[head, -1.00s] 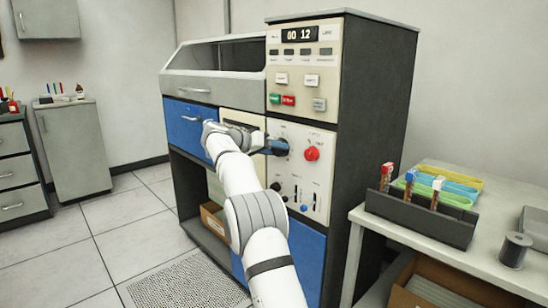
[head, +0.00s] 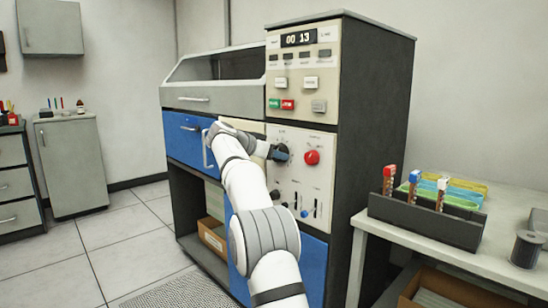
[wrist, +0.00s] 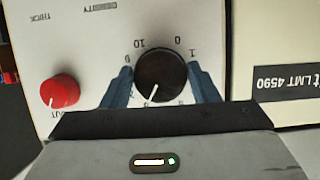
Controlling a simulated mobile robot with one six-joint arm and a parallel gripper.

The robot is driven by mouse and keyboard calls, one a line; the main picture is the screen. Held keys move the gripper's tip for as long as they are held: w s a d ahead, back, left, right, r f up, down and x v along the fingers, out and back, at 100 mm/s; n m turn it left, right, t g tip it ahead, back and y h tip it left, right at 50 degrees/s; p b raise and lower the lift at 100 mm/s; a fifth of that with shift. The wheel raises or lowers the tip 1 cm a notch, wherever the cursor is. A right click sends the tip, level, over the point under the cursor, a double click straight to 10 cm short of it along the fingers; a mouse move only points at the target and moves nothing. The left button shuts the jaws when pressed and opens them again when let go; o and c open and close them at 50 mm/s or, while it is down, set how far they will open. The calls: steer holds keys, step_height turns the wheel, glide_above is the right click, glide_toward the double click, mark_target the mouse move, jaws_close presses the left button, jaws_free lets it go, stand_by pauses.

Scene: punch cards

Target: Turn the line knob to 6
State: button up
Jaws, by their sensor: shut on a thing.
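A black round dial knob (head: 283,152) sits on the cream control panel (head: 300,195) of the machine, left of a red knob (head: 312,157). My gripper (wrist: 163,82) is shut on the black knob, one blue-grey finger on each side. In the wrist view, which is upside down, the black knob (wrist: 160,72) has a white pointer line aimed down and slightly left. The numbers 9, 10, 0 and 1 show around its upper side. Those at the pointer's end are mostly hidden by my gripper. The knob's own name label is not readable.
The display (head: 300,39) above reads 00 13. Green and red buttons (head: 287,104) sit below it, and sliders (head: 305,208) lie under the knobs. A grey table (head: 430,250) at the right carries a dark rack (head: 425,220). Open floor (head: 130,250) lies at the left.

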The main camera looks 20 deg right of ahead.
steer(key=o, duration=1)
steer(key=shift+a, duration=0.1)
steer(key=p+v, duration=0.1)
steer(key=v, duration=0.6)
steer(key=shift+s+a+r+p, duration=0.1)
steer(key=shift+a+r+p, duration=0.05)
steer(key=shift+a+p, duration=0.2)
steer(key=shift+r, duration=0.1)
